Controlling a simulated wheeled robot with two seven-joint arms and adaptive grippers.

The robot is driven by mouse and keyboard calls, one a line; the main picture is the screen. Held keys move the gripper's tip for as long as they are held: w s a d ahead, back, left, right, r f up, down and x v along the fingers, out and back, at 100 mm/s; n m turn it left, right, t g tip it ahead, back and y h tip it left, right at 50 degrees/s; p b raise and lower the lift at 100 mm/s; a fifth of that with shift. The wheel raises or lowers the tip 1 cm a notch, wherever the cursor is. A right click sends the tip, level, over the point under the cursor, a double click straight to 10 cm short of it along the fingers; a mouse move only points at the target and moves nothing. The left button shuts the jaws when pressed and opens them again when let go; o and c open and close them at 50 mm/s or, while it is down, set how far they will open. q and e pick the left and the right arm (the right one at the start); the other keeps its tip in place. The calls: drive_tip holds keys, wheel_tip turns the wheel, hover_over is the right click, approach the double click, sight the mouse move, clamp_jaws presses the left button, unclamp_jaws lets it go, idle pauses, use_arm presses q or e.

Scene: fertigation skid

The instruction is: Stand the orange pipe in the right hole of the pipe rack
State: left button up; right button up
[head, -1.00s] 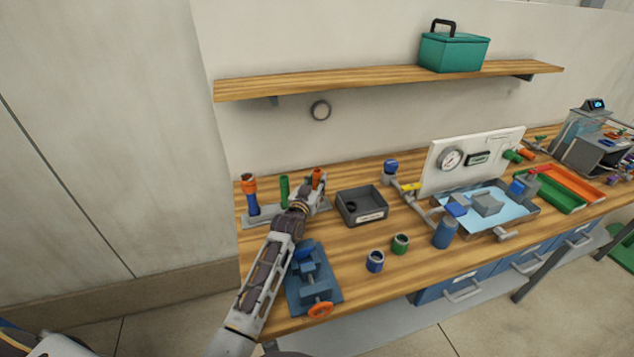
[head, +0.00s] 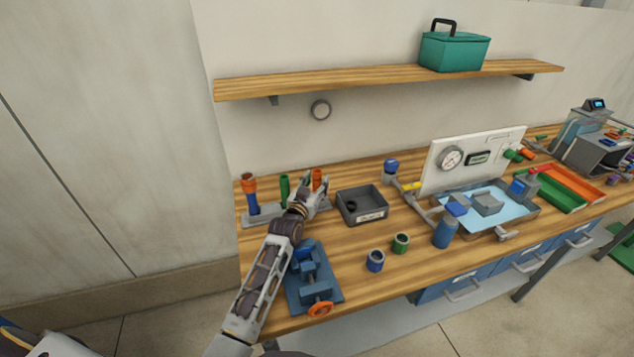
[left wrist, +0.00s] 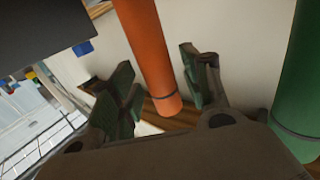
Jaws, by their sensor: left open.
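The orange pipe (head: 317,178) stands upright at the right end of the grey pipe rack (head: 262,218). Its foot is hidden by my left gripper in the head view, so I cannot see how it sits in the hole. My left gripper (head: 315,190) is at the pipe. In the left wrist view its fingers (left wrist: 160,90) are spread, with the orange pipe (left wrist: 148,50) in the gap between them and some space visible beside it. A green pipe (head: 284,188) stands in the middle of the rack. My right gripper is not in view.
A blue pipe (head: 252,204) with an orange top stands at the rack's left end. A dark bin (head: 345,210) is right of the gripper. A blue vise (head: 310,273) is in front, near the arm. Blue (head: 375,261) and green (head: 401,243) fittings stand on the bench.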

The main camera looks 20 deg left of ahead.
sight(315, 183)
use_arm(q)
drive_tip(key=shift+s+a, duration=0.2)
drive_tip(key=shift+s, duration=2.95)
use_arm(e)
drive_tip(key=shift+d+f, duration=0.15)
use_arm(q)
drive_tip(key=shift+r, duration=0.15)
drive_tip(key=shift+r+p, duration=0.9)
drive_tip(key=shift+r, duration=0.05)
wheel_tip(315, 183, up, 7)
drive_tip(key=p, duration=0.7)
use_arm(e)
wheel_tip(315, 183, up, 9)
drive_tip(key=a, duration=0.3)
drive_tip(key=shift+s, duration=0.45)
